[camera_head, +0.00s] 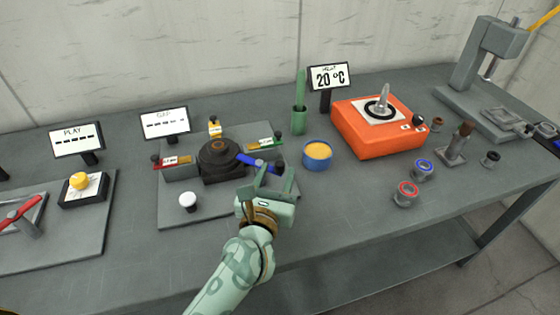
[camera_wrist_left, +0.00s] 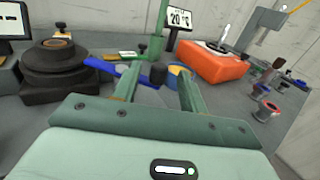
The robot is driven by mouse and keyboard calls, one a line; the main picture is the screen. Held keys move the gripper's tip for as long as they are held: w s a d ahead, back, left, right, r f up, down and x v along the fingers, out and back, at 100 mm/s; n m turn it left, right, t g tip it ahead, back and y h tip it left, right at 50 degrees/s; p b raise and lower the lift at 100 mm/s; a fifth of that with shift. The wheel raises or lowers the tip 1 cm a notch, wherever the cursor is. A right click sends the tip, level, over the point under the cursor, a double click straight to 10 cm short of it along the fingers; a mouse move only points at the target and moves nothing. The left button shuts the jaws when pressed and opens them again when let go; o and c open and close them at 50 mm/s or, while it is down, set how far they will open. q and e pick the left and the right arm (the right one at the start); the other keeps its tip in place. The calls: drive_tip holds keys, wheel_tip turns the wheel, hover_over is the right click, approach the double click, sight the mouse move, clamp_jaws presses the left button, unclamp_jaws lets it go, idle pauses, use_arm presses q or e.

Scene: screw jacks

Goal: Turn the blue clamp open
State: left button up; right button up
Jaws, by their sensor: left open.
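The blue clamp is a blue lever (camera_head: 250,161) that reaches right from a round black hub (camera_head: 219,155) on a grey base plate. In the left wrist view the blue lever (camera_wrist_left: 100,66) runs from the dark hub (camera_wrist_left: 56,57) toward my left finger. My left gripper (camera_head: 274,176) is open at the lever's outer end, its fingers pointing away from me. In the left wrist view a short dark knob (camera_wrist_left: 158,74) shows between the open fingers. I cannot tell whether a finger touches the lever. My right gripper is not in view.
A blue cup with orange contents (camera_head: 318,163) and an orange box (camera_head: 378,132) stand to the right. Red-labelled (camera_head: 172,162) and green-labelled (camera_head: 264,144) arms flank the hub. A white knob (camera_head: 188,201) is at front left.

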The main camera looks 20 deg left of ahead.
sight(278, 168)
use_arm(q)
drive_tip(key=w, duration=0.4)
drive_tip(key=shift+a, duration=0.15)
clamp_jaws()
